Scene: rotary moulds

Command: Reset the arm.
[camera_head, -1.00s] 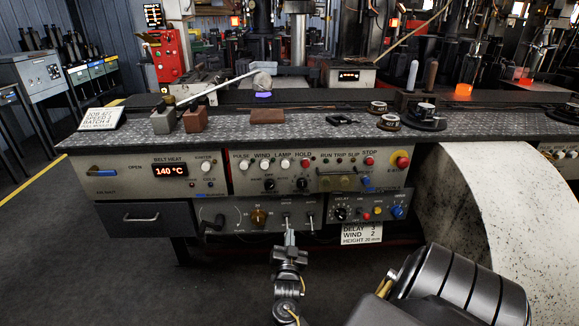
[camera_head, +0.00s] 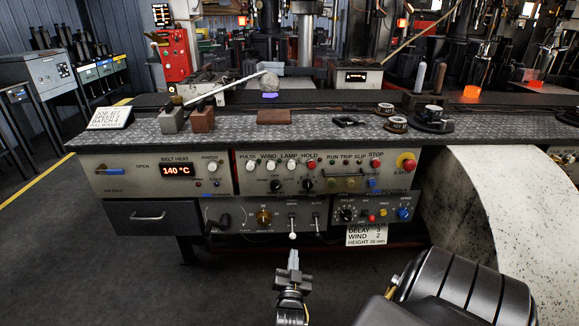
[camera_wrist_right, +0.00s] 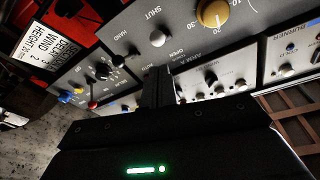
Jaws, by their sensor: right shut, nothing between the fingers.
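My right gripper (camera_head: 293,257) is shut and empty in the middle of the head view, in front of the lower control panel. Its dark fingers (camera_wrist_right: 158,88) also show in the right wrist view, pressed together with nothing between them. A lever with a white ball end (camera_head: 292,235) is just above and beyond the fingertips, and its ball points down. In the right wrist view this white ball (camera_wrist_right: 157,38) is apart from the fingers, near the SHUT and OPEN labels. My left gripper is not in view.
A second lever (camera_head: 317,226) is right of the first, and an amber knob (camera_head: 264,217) is left of it. A placard (camera_head: 367,235) hangs under the right-hand panel. A large pale speckled curved body (camera_head: 500,220) stands to the right. The floor (camera_head: 130,275) at the left is clear.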

